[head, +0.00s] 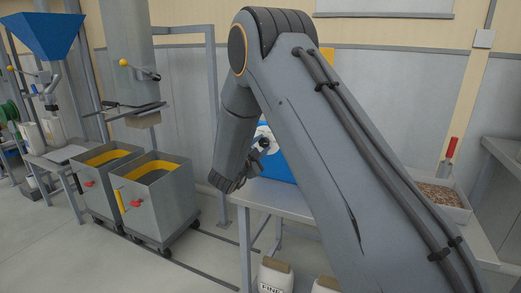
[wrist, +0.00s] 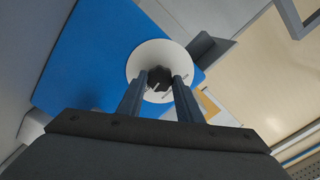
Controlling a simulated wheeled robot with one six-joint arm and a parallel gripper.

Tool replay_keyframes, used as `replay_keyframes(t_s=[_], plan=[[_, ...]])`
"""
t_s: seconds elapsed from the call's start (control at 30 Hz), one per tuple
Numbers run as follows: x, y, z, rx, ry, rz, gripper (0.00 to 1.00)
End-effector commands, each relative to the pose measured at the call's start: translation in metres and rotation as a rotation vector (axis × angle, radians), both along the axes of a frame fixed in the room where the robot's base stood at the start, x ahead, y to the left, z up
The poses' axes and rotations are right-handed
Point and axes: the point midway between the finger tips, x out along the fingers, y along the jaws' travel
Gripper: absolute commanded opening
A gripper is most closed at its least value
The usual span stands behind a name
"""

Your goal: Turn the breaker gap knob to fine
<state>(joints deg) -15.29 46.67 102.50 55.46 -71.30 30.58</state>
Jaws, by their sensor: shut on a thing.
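The breaker gap knob (wrist: 159,75) is small and black and sits in the middle of a white round dial (wrist: 143,55) on a blue panel (wrist: 85,55) in the wrist view. My gripper (wrist: 160,82) is shut on the knob, with one finger on each side of it. The dial's marks are too small to read, and the fingers hide part of its face, so I cannot tell the knob's setting. In the head view, my arm hides most of the blue machine (head: 277,166); part of the white dial (head: 262,131) shows beside my gripper (head: 259,152).
The blue machine stands on a grey table (head: 272,199). A tray of brown grain (head: 440,195) and a red-handled tool (head: 451,148) are at the right. Two grey wheeled bins (head: 160,212) stand at the left. Sacks (head: 275,277) are below the table. Floor at the front left is clear.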

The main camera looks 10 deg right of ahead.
Motion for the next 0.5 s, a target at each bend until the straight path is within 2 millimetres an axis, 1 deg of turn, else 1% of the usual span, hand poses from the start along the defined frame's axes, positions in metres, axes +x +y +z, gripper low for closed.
replay_keyframes(t_s=[0.2,0.5], plan=[[0.0006,0.0021,-0.0007,0.077,-0.056,0.004,0.1],[0.0002,0.0022,-0.0004,0.117,-0.084,0.004,0.1]])
